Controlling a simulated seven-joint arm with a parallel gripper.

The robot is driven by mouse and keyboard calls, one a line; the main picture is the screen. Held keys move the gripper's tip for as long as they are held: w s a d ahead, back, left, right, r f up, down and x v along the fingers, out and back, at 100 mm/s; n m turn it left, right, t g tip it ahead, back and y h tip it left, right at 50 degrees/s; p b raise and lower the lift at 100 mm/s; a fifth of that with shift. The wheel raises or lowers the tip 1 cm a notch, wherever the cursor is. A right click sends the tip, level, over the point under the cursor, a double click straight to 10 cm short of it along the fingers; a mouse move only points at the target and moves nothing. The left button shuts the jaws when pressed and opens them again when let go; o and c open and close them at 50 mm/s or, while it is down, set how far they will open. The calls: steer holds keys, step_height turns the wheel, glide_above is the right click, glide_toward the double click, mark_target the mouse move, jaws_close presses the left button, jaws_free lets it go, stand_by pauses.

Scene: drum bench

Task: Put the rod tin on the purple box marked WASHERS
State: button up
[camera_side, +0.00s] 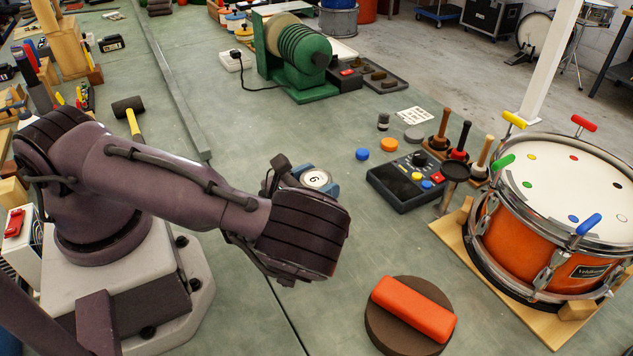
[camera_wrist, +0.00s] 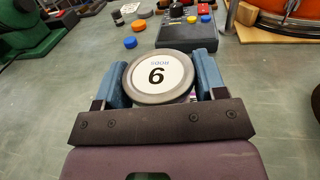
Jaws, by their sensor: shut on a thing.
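The rod tin (camera_wrist: 160,72) is round, with a white lid that reads RODS and 6 upside down in the wrist view. My gripper (camera_wrist: 161,80) is shut on it, one blue finger on each side. In the side view the tin (camera_side: 315,179) shows just beyond my wrist, and my gripper (camera_side: 304,178) is partly hidden by it. I cannot make out the purple box marked WASHERS in either view. A tiny purple patch shows by the tin's lower right edge in the wrist view, but I cannot tell what it is.
A dark control box (camera_side: 405,182) with coloured knobs stands right of the tin. An orange drum (camera_side: 540,250) sits on a wooden board farther right. A red block (camera_side: 414,308) lies on a round brown pad in front. A green machine (camera_side: 295,55) stands behind. Bench between is mostly clear.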

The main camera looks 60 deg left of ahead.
steer(key=o, duration=1)
steer(key=shift+f, duration=0.15)
steer(key=shift+r, duration=0.2)
steer(key=shift+s+d, duration=0.25)
steer(key=shift+s, duration=1.15)
steer(key=shift+s+d, duration=0.2)
steer(key=shift+s, duration=1.15)
